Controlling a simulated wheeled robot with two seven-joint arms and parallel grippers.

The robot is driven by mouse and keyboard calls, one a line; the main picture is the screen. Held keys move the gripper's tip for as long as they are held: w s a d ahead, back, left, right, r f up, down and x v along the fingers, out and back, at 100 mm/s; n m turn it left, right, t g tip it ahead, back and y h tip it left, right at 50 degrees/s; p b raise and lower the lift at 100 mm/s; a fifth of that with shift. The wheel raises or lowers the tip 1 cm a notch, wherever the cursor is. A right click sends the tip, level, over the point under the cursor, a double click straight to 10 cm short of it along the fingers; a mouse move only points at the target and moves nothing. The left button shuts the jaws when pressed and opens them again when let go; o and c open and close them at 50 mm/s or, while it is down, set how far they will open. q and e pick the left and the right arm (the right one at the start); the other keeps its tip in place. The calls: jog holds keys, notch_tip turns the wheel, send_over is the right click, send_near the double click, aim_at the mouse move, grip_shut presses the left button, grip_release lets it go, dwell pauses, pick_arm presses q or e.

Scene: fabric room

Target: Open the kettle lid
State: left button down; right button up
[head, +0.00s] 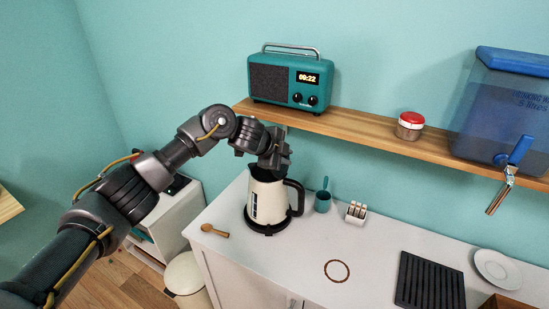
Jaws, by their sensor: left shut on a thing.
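A cream kettle (267,202) with a black handle (296,197) at its right stands upright on a black base (267,228) on the white counter. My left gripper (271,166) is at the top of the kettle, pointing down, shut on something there. The lid is mostly hidden by the gripper, so I cannot tell how far it is open. The gripper's fingertips are also hidden. My right gripper is not in view.
A wooden shelf (375,131) above the counter carries a teal radio (290,80), close behind my left wrist. A teal mug (322,203) and a small rack (356,212) stand right of the kettle. A wooden spoon (214,231) lies to its left.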

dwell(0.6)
pick_arm(q)
jog(key=c, duration=1.3)
grip_release()
jog(key=shift+d, duration=0.1)
jog(key=shift+c, duration=0.2)
jog(key=shift+s, duration=0.1)
jog(key=b+v, duration=0.3)
jog(key=v, duration=0.7)
jog(key=shift+s+r, duration=0.25)
jog(key=shift+r, duration=0.05)
